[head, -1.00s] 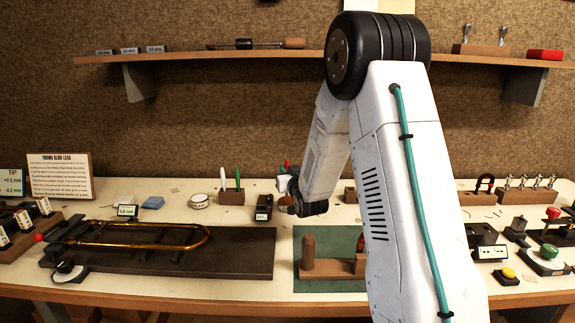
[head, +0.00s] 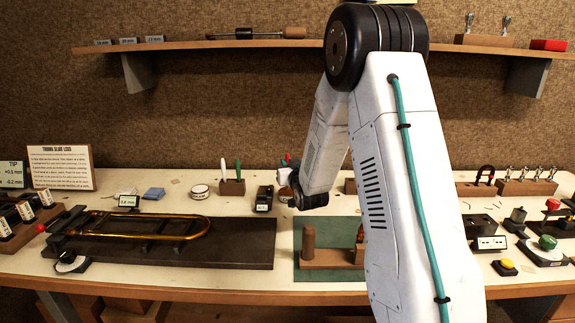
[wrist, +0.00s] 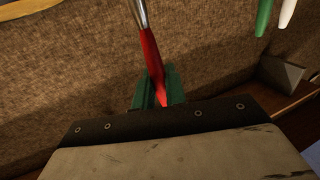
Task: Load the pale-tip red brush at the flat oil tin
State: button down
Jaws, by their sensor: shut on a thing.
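My gripper (wrist: 157,90) is shut on the red brush (wrist: 151,55). In the wrist view its red handle passes between the green fingers, and a silver ferrule points up out of the frame, so the tip is hidden. In the head view my arm hides most of the gripper; a small bit of red (head: 287,159) shows beside my wrist. A low round white tin (head: 200,191) stands on the bench left of the brush block, apart from my gripper. I cannot tell whether it is the flat oil tin.
A wooden block (head: 232,187) holds a white and a green handle upright. A small black device (head: 264,198) stands right of it. A brass slide (head: 140,226) lies on a dark board at left. A green mat (head: 320,292) lies in front. A shelf (head: 190,43) runs above.

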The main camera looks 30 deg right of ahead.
aim_at(288, 154)
jog(key=shift+f, duration=0.6)
dwell(1.1)
jog(key=shift+r, duration=0.1)
jog(key=shift+r, duration=3.45)
jog(key=shift+f, duration=0.1)
jog(key=shift+f, duration=3.4)
